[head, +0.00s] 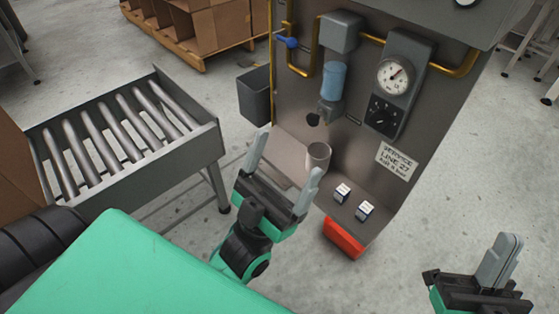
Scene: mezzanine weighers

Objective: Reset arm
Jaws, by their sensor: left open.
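My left gripper (290,154) is open and points up toward the ledge of the grey service panel (290,92). Nothing shows between its fingers. A grey-brown cup (319,154) stands on the ledge just beyond its right fingertip; the fingertip overlaps the cup's lower part in the picture, and I cannot tell whether they touch. My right gripper (509,238) is at the lower right over bare floor, with its two fingers together and nothing visible in them.
The panel carries a gauge (394,75), a blue-bowled filter (333,80), yellow pipes and a blue-handled valve (288,42). Two small white-topped blocks (342,192) sit on the ledge, above a red box (343,238). A roller conveyor (215,147) stands left. A dark bin (254,96) is behind.

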